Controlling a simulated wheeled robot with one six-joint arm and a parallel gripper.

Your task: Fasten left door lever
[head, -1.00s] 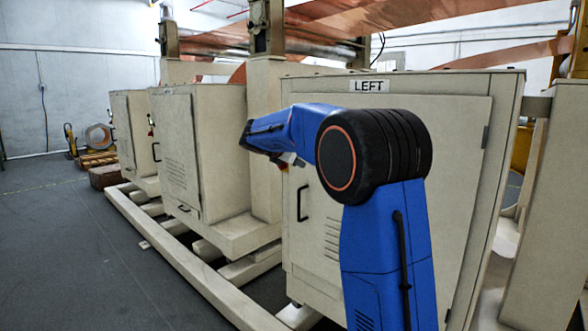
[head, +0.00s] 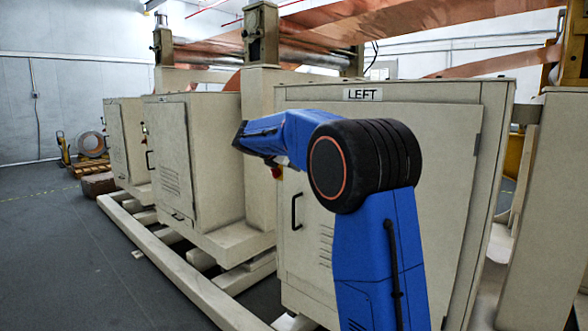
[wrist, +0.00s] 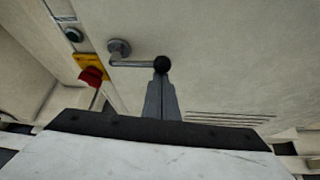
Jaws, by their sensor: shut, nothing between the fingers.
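The left door (head: 440,150) is a beige cabinet door under a label reading LEFT, and it appears closed in the head view. In the wrist view its lever (wrist: 138,64) runs from a round metal hub (wrist: 118,48) rightward to a black ball knob (wrist: 161,65). My gripper (wrist: 161,82) is shut and empty, its fingertips at the knob's lower edge. I cannot tell whether they touch it. In the head view the lever and my gripper are hidden behind my blue arm.
A red stop button (wrist: 91,77) on a yellow plate sits left of the lever, near my gripper. A black bar handle (head: 296,210) stands out from the door's lower left. More beige cabinets (head: 195,150) stand to the left. Open grey floor (head: 70,260) lies at far left.

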